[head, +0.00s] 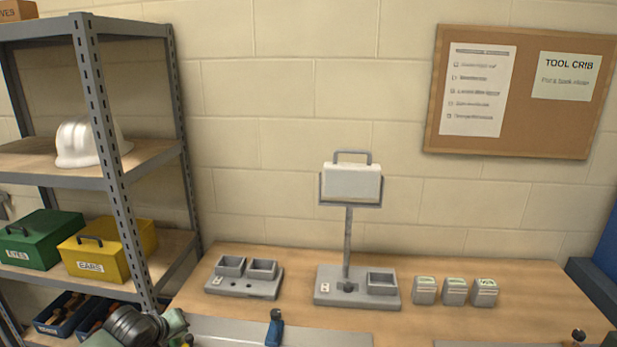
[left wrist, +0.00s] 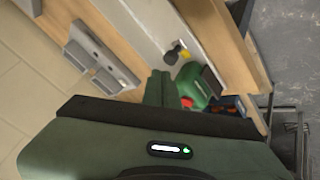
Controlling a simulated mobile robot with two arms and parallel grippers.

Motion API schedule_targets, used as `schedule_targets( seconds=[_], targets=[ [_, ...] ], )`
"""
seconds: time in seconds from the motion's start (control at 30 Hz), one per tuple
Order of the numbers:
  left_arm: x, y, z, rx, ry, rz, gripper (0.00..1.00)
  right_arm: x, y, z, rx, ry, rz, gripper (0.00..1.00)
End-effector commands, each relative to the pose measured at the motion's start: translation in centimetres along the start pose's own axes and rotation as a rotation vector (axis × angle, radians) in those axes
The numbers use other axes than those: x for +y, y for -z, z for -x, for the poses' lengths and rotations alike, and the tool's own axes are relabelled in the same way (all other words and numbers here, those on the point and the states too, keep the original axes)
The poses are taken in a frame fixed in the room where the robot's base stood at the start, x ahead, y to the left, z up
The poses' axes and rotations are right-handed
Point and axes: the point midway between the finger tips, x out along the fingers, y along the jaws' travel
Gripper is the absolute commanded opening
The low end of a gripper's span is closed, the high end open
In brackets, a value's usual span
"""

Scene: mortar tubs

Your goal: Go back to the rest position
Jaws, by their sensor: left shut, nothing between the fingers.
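My left gripper (head: 174,324) shows at the lower left of the head view, low by the bench's front left, partly cut off by the bottom edge. In the left wrist view its green fingers (left wrist: 160,88) are together with nothing between them. It is apart from the grey holder with two square tubs (head: 246,275), which stands further back on the bench. That holder also shows at the upper left of the left wrist view (left wrist: 100,58). I do not see my right gripper.
The wooden bench (head: 537,285) bears a stand with a white handled case (head: 351,182) and several small grey boxes, including one in the middle (head: 455,291). A blue upright item (head: 275,329) is at the front. A metal shelf (head: 108,165) stands at the left.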

Motion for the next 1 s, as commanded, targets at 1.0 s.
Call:
schedule_targets(
  seconds=[1.0],
  targets=[
    [-7.7,-33.5,21.3,-0.406,0.067,-0.807,0.0,0.0,0.0,0.0,0.0,0.0,0.0,0.36]
  ],
)
